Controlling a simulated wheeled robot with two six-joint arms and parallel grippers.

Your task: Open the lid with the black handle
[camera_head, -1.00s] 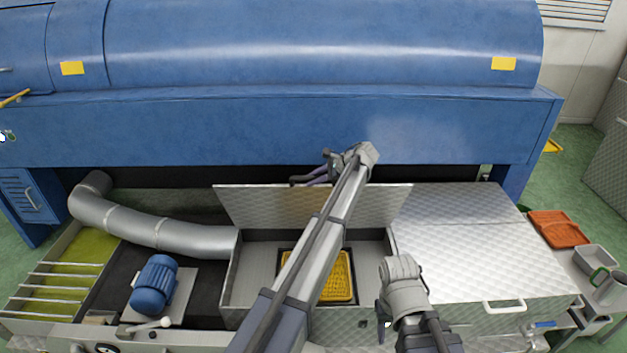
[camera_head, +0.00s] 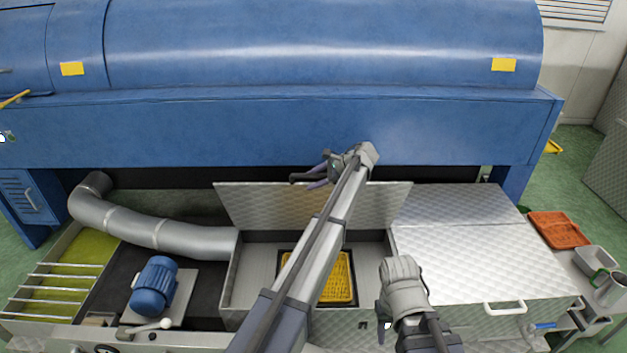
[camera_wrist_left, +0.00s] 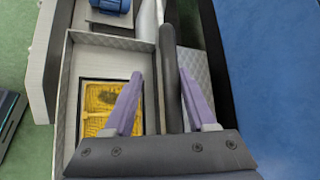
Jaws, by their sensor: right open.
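The metal lid (camera_head: 258,206) stands raised, roughly upright, at the back of an open compartment. Its black handle (camera_head: 300,178) shows near the lid's top edge. In the left wrist view the handle (camera_wrist_left: 171,80) lies between the purple fingers of my left gripper (camera_wrist_left: 160,78). These fingers are spread, with a gap on the left side of the handle. In the head view my left gripper (camera_head: 316,175) is above the lid's top edge, its arm crossing in front of the lid. My right gripper (camera_head: 384,318) is open and empty, low in front of the compartment.
A yellow crate (camera_head: 339,278) sits inside the open compartment. A closed metal cover with a white handle (camera_head: 505,308) lies to the right. A blue motor (camera_head: 154,287) and silver pipe (camera_head: 160,232) are at left. The large blue machine (camera_head: 260,130) stands close behind.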

